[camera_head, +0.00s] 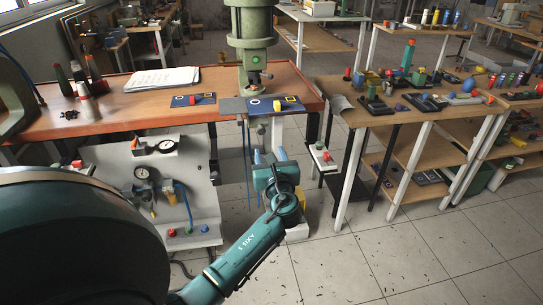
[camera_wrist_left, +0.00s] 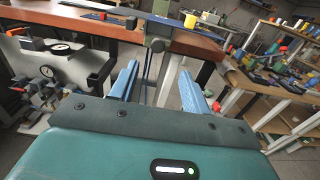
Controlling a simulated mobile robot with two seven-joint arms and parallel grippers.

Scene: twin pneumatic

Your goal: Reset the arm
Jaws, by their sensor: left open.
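My left arm comes in from the lower left in the head view and reaches forward over the floor. My left gripper (camera_head: 270,157) is in front of the orange-edged bench, below its top and to the right of the grey pneumatic panel. In the left wrist view its two blue fingers (camera_wrist_left: 162,88) stand apart with nothing between them. The gripper touches nothing that I can see. My right gripper shows in neither view.
The orange-edged bench (camera_head: 120,103) carries a green press (camera_head: 252,45), blue pads and papers (camera_head: 162,79). The grey panel (camera_head: 170,190) with gauges stands below it. A wooden table (camera_head: 400,115) with many small parts stands to the right.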

